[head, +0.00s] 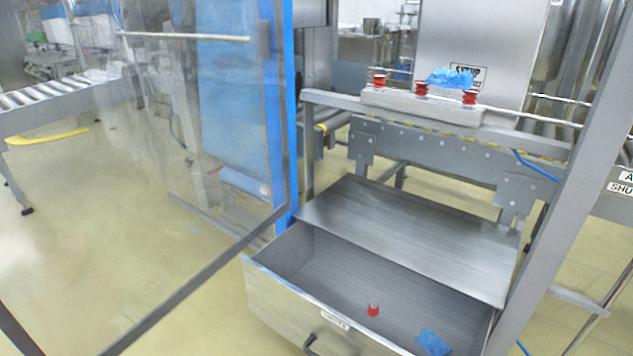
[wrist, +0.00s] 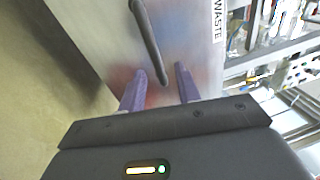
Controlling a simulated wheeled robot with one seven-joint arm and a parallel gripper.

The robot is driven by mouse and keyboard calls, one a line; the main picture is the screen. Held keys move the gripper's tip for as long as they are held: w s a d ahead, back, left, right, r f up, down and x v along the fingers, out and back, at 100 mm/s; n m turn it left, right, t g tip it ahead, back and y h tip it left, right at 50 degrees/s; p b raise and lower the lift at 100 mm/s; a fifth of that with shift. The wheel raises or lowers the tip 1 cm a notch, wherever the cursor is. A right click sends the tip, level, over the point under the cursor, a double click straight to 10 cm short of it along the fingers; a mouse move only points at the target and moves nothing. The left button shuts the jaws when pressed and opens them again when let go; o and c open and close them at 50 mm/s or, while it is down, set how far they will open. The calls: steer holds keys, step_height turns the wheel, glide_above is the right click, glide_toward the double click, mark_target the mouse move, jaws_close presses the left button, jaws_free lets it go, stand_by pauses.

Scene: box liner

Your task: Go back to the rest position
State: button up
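My gripper (wrist: 160,72) shows in the wrist view, with two purple fingers apart and nothing held between them. It faces the metal front of the waste drawer (wrist: 97,45). The dark drawer handle (wrist: 146,38) is ahead of the fingers, and its near end appears in the gap between them. I cannot tell the exact distance. In the head view the drawer (head: 285,300) is pulled open, with its handle (head: 312,345) partly cut off at the bottom edge. My gripper is outside the head view.
Inside the drawer are a red-and-clear piece (head: 373,310) and a crumpled blue liner (head: 433,342). Red knobs (head: 421,89) and another blue liner (head: 450,78) are on the machine ledge. A clear panel with a blue frame (head: 283,110) stands left. Open floor lies at the left.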

steer(key=d+r+m+g+y, duration=0.1)
steer(key=d+r+m+g, duration=0.35)
steer(key=r+m, duration=0.3)
steer(key=s+d+r+m+g+y, duration=0.1)
steer(key=d+r+m+g, duration=0.2)
steer(key=r+m+g, duration=0.5)
steer(key=d+r+m+g+y, duration=0.2)
steer(key=d+r+m+g, duration=0.1)
steer(key=r+m, duration=0.55)
steer(key=s+d+r+m+t+y, duration=0.3)
steer(key=s+r+m+y, duration=0.1)
steer(key=r+m, duration=0.4)
steer(key=s+d+r+m+t+y+p, duration=0.1)
steer(key=s+d+r+m+t+y, duration=0.2)
steer(key=s+r+m, duration=0.4)
step_height(320, 180, up, 2)
steer(key=d+m+y, duration=0.1)
steer(key=m, duration=0.5)
steer(key=shift+s+d+r+y, duration=0.25)
steer(key=shift+s+y, duration=0.05)
steer(key=shift+y, duration=0.1)
